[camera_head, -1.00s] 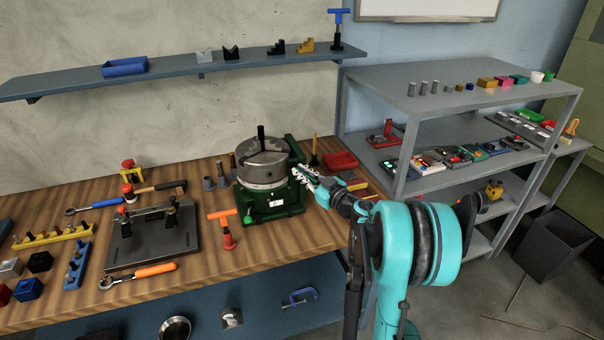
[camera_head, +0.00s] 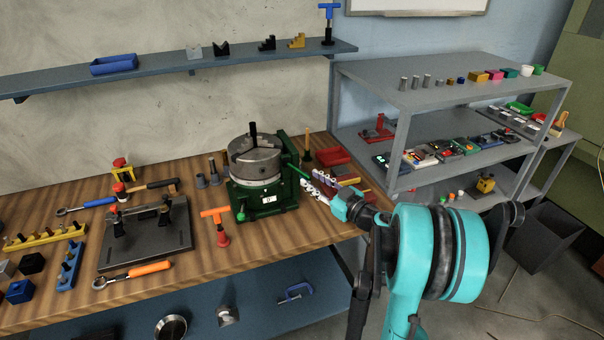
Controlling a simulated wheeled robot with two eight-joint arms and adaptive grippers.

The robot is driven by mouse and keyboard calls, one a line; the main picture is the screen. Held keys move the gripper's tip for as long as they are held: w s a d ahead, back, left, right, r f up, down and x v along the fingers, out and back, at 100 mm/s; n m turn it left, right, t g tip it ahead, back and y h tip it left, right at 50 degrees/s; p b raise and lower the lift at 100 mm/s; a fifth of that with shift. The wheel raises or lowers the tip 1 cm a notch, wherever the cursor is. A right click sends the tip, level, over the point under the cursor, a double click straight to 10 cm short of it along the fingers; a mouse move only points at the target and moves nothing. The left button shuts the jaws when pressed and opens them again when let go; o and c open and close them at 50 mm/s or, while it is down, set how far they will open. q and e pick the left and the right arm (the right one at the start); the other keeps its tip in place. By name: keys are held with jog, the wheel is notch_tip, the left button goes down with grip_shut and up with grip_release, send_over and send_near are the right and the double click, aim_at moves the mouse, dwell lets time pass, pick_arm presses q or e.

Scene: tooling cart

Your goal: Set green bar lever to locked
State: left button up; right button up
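A green machine base (camera_head: 266,199) with a round grey chuck (camera_head: 254,160) on top stands on the wooden bench. A thin green bar (camera_head: 297,168) sticks out from the right side of this base, slanting down to the right; I take it to be the bar lever. My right gripper (camera_head: 308,183) comes in from the right with its fingers apart, just beside the bar's outer end. I cannot tell whether a finger touches the bar. Nothing shows held between the fingers. My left gripper is out of view.
A red tray (camera_head: 333,157) and an upright wooden-handled tool (camera_head: 307,142) stand behind the gripper. A red-orange T-handle tool (camera_head: 218,226) stands left of the base. A dark fixture plate (camera_head: 150,244) lies farther left. A grey shelf rack (camera_head: 455,90) stands to the right.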

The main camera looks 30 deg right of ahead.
jog(key=shift+s+d, duration=0.2)
jog(key=shift+s, duration=1.45)
jog(key=a+r+m+h, duration=0.5)
jog(key=r+m+h, duration=0.2)
jog(key=r+h, duration=0.3)
jog(key=s+a+f+n+g+y, duration=0.1)
jog(key=s+a+f+g+y, duration=0.3)
jog(key=s+a+f, duration=0.4)
jog(key=s+a+f+n+g+y, duration=0.2)
jog(key=s+a+f+g, duration=0.4)
jog(key=a, duration=0.8)
jog(key=s+f+y, duration=0.1)
jog(key=s+f, duration=0.2)
jog(key=f, duration=0.1)
jog(key=shift+s+a+f+g+y, duration=0.2)
jog(key=shift+a+g+y, duration=0.1)
jog(key=shift+g+y, duration=0.1)
